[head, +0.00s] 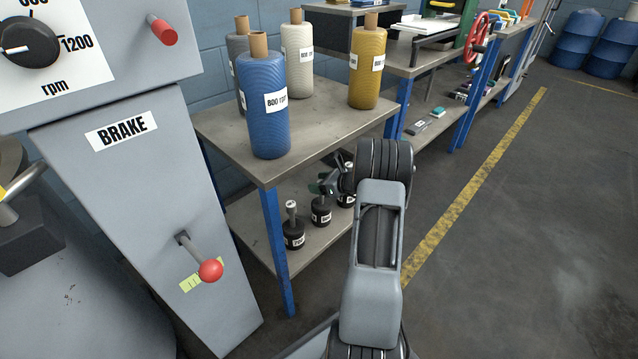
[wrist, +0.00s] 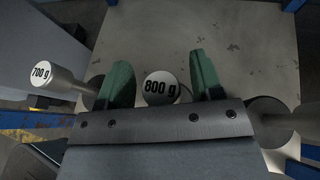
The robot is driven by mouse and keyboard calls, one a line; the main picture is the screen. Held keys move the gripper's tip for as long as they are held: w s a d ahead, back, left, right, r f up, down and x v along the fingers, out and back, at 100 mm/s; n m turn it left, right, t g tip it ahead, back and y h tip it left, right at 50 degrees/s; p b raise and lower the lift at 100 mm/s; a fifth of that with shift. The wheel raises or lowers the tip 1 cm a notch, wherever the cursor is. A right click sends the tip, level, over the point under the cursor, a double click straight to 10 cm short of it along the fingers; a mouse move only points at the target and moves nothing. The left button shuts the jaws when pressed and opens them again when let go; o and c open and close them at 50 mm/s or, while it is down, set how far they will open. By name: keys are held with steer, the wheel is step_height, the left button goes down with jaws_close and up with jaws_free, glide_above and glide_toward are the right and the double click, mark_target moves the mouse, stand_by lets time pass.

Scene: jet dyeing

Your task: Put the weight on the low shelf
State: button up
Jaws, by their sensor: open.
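Several dark weights with pale stems stand upright on the low shelf (head: 262,218) of the near table in the head view. The nearest weight (head: 294,232) and the middle weight (head: 321,212) show clearly; another weight (head: 346,198) is partly hidden by my arm. In the wrist view, the 800 g weight's round top (wrist: 160,87) sits between the green fingers of my open gripper (wrist: 160,62), with gaps on both sides. The 700 g weight (wrist: 40,73) is to the left, outside the fingers. My gripper (head: 330,184) is over the shelf, under the tabletop.
Blue, white, yellow and grey yarn cones stand on the tabletop (head: 225,128) above the shelf; the blue cone (head: 263,110) is nearest. A blue table leg (head: 279,250) stands at the front corner. The grey brake panel (head: 140,190) is left. Open floor (head: 520,230) lies right.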

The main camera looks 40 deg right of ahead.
steer(key=p+v, duration=0.3)
steer(key=v, duration=0.8)
steer(key=shift+s+r+p, duration=0.25)
steer(key=shift+p, duration=0.1)
steer(key=shift+d, duration=0.15)
